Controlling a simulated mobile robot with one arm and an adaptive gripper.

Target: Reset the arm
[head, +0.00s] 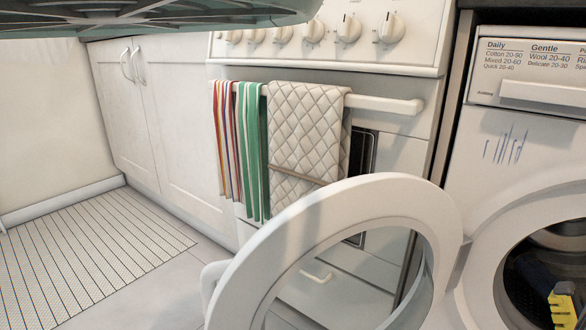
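No part of my arm or gripper can be made out for certain in the head view. A small yellow and black piece (563,303) shows at the bottom right edge, at the washer's opening. I cannot tell what it is. Whether my gripper is open or shut does not show.
The white washer (505,190) stands at the right, its round door (312,222) swung open to the left. Dark blue stuff (533,278) shows in its drum. Towels (305,135) hang on the oven rail. A teal object (150,18) overhangs top left. Floor beside the mat (85,255) is clear.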

